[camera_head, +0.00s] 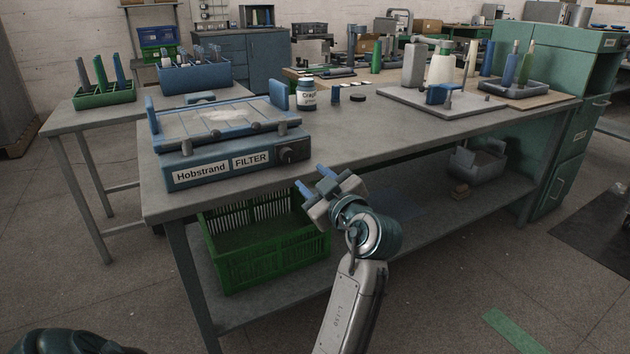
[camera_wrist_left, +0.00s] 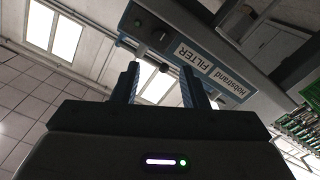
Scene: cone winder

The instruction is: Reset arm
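My left gripper (camera_head: 313,180) is in front of the workbench (camera_head: 380,133), near its front edge, beside the front right corner of the blue and grey Hobstrand FILTER machine (camera_head: 215,172). Its two blue fingers are apart with nothing between them, and it touches nothing that I can see. In the left wrist view the open fingers (camera_wrist_left: 160,75) show an empty gap, with the tilted, upside-down front of the machine (camera_wrist_left: 180,45) beyond them. My right gripper does not show in either view.
A green crate (camera_head: 264,252) sits on the lower shelf below the machine. On the bench stand a labelled jar (camera_head: 307,95) and a grey board (camera_head: 480,105). A side table with a green rack (camera_head: 104,96) is at the left. Floor (camera_head: 440,270) in front is clear.

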